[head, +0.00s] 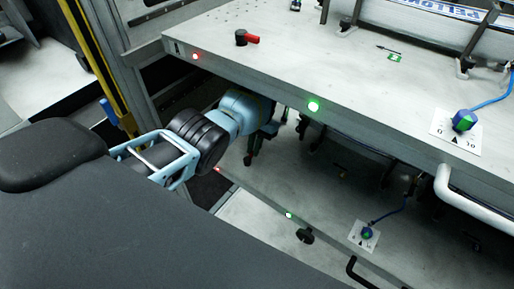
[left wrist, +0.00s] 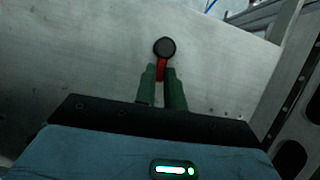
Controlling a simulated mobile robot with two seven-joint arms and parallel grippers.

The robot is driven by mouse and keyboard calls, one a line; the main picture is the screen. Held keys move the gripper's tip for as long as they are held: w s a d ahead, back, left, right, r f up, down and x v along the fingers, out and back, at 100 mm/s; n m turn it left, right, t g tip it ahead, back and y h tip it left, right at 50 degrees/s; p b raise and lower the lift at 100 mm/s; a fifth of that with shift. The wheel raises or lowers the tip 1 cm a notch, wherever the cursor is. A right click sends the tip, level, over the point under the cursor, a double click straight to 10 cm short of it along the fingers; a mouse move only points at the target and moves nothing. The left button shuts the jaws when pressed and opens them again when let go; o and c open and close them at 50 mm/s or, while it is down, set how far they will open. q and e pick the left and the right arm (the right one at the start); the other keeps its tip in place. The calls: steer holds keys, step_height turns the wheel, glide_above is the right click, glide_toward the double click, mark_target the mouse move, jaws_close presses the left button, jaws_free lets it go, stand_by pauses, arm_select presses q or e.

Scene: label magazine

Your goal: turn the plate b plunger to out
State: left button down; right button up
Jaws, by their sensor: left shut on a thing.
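A plunger with a round black knob (left wrist: 165,47) and a red lever (left wrist: 161,69) stands on a pale plate in the left wrist view. My left gripper (left wrist: 161,76) has its green fingers on either side of the red lever and is shut on it. In the head view my left gripper (head: 258,146) reaches in under the front edge of the upper deck, over the lower deck; the plunger it holds is hidden there. Another black plunger with a red lever (head: 247,38) stands on the upper deck, lever pointing right. No plate letter is readable. My right gripper is not in view.
The upper deck (head: 300,75) overhangs my left wrist closely. Its edge carries a red lamp (head: 196,56) and a green lamp (head: 313,106). The lower deck has a green lamp (head: 289,215), a black knob (head: 305,236) and a dial with a blue cable (head: 366,235).

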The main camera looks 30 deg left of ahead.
mark_target(243, 155)
arm_select(q)
steer(key=n, duration=0.1)
steer(key=a+n+h, duration=0.1)
steer(key=shift+n, duration=0.4)
steer(key=shift+s+a+r+n+h+p, duration=0.1)
steer(key=shift+a+n+h+p, duration=0.25)
steer(key=shift+n, duration=0.55)
steer(key=n, duration=0.1)
steer(key=n+h, duration=0.1)
steer(key=a+n+t+p, duration=0.1)
steer(key=shift+s, duration=0.25)
steer(key=shift+s+a+n+t+h+p, duration=0.15)
steer(key=shift+s+n+t+h+p, duration=0.15)
steer(key=shift+n, duration=0.6)
steer(key=shift+s+a+n+t+h+p, duration=0.1)
steer(key=shift+a+n+t+h+p, duration=0.2)
steer(key=shift+n, duration=0.6)
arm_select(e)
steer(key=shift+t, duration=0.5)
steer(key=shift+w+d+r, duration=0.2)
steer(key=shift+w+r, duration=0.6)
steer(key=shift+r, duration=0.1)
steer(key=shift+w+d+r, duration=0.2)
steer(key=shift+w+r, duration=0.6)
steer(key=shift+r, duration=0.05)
arm_select(q)
steer(key=shift+d, duration=0.1)
steer(key=c, duration=1.5)
jaws_free()
